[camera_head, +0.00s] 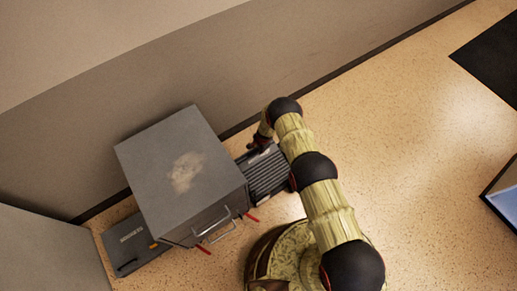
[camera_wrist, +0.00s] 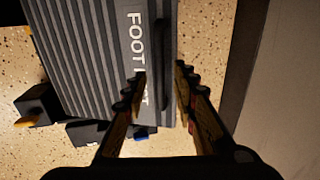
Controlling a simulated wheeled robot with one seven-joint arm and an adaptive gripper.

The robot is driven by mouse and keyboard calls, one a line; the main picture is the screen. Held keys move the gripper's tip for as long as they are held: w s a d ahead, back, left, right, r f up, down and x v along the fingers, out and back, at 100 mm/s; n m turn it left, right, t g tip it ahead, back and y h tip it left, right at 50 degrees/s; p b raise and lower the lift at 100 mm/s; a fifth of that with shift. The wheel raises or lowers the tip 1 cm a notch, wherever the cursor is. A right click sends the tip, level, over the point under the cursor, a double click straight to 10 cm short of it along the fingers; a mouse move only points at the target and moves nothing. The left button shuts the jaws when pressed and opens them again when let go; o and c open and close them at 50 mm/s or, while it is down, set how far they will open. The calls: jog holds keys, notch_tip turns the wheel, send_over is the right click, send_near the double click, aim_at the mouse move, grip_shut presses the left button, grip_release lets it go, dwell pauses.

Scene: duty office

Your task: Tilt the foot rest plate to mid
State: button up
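The foot rest plate (camera_head: 268,178) is a dark grey ribbed plate on the floor, right of the grey cabinet. My arm hides part of it in the head view. In the wrist view the ribbed plate (camera_wrist: 85,50) fills the upper left, with white "FOOT" lettering partly covered by a finger and a dark bar along its right edge. My gripper (camera_wrist: 160,84) is open, with one finger over the lettered strip and the other just beyond the plate's edge. Contact cannot be told. In the head view my gripper (camera_head: 260,143) is at the plate's wall-side end.
The grey cabinet (camera_head: 150,150) with a metal handle and red parts stands close left of the plate. A dark case (camera_head: 130,246) lies beyond it. The wall (camera_wrist: 285,80) runs close to my gripper. Open floor (camera_head: 400,130) is at right. A dark block with an orange tip (camera_wrist: 38,105) adjoins the plate.

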jog(key=shift+c, duration=1.2)
jog(key=c, duration=0.4)
grip_shut()
